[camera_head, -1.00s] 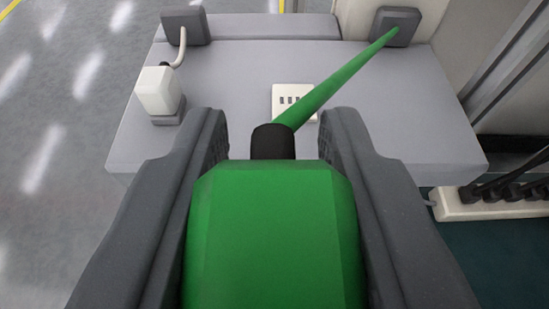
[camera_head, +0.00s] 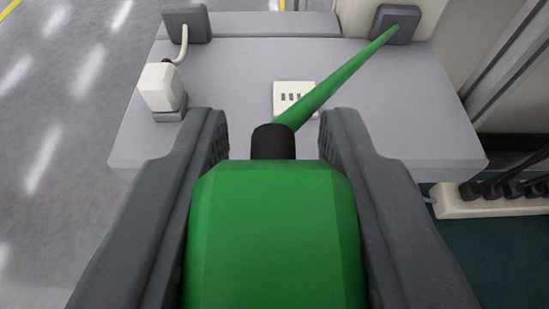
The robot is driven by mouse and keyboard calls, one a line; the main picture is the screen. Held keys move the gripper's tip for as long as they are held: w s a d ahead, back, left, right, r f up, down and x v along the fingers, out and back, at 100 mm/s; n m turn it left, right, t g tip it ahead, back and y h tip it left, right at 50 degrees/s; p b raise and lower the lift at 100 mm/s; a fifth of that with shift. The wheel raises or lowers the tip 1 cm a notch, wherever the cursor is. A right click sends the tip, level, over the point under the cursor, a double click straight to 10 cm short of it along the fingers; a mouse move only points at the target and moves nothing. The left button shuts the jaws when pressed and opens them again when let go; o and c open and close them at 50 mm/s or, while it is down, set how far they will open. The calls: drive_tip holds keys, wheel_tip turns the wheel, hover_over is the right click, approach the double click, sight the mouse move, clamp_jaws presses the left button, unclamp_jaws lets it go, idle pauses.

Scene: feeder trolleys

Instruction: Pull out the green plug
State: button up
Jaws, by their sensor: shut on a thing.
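The green plug (camera_head: 273,235) fills the lower middle of the view, close to the camera. Its black collar (camera_head: 273,142) points away from me. A green cable (camera_head: 340,78) runs from the collar up and right to a dark grey block (camera_head: 396,24) at the back of the grey trolley top. My gripper (camera_head: 273,140) has a finger on each side of the plug and is shut on it. The plug's near end is hidden below the picture's lower edge, so I cannot see whether it sits in a socket.
The grey trolley top (camera_head: 230,95) carries a white plug (camera_head: 160,88) on a grey base at left, another dark grey block (camera_head: 186,24) and a white panel (camera_head: 292,97). At right a white power strip (camera_head: 490,203) holds several black plugs. Open floor lies at left.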

drive_tip(key=shift+w, duration=0.1)
idle(0.5)
drive_tip(key=w+d+p, duration=0.6)
drive_tip(key=w+d, duration=0.8)
drive_tip(key=shift+w, duration=0.3)
idle(1.0)
drive_tip(key=shift+f, duration=0.1)
